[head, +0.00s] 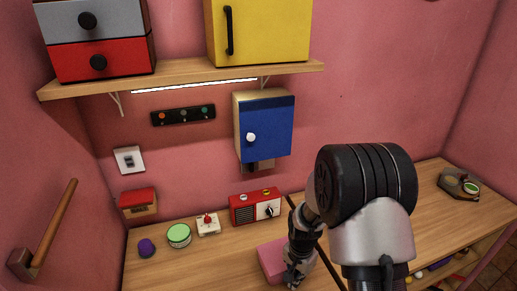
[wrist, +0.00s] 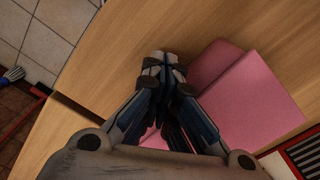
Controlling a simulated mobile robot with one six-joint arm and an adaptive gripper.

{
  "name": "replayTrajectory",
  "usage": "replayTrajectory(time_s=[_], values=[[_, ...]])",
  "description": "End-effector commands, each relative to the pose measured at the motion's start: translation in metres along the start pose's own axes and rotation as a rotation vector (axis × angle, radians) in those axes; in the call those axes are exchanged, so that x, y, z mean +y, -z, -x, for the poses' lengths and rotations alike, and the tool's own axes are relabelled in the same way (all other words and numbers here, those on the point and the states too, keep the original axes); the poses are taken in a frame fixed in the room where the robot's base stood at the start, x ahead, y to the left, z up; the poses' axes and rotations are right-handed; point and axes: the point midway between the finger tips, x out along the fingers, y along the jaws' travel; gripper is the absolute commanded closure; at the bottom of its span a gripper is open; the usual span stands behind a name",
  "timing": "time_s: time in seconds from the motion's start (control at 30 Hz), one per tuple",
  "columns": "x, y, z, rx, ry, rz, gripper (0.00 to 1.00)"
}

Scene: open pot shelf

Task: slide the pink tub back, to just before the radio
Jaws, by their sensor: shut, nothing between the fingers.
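The pink tub (head: 271,258) stands on the wooden worktop in the head view, partly hidden behind my arm. It also shows in the wrist view (wrist: 252,98), right of my fingers. The red radio (head: 254,208) stands behind the tub, against the wall, with open worktop between them. Part of the radio's grille (wrist: 305,156) shows at the lower right of the wrist view. My gripper (head: 292,278) is shut and empty, low beside the tub's front side. In the wrist view its closed fingertips (wrist: 161,65) lie beside the tub; I cannot tell whether they touch it.
Left of the radio are a white box with a red knob (head: 208,225), a green-lidded jar (head: 179,235) and a purple item (head: 146,248). A tray (head: 460,186) sits far right. A blue cabinet (head: 265,128) hangs above the radio.

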Motion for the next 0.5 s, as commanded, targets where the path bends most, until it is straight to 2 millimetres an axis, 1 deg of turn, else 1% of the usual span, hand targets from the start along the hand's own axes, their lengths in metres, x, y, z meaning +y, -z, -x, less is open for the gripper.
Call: replayTrajectory(time_s=[0.27, 0.5], values=[[-0.002, 0.001, 0.000, 0.001, 0.001, 0.001, 1.00], [-0.012, 0.007, 0.000, 0.001, 0.001, 0.001, 1.00]])
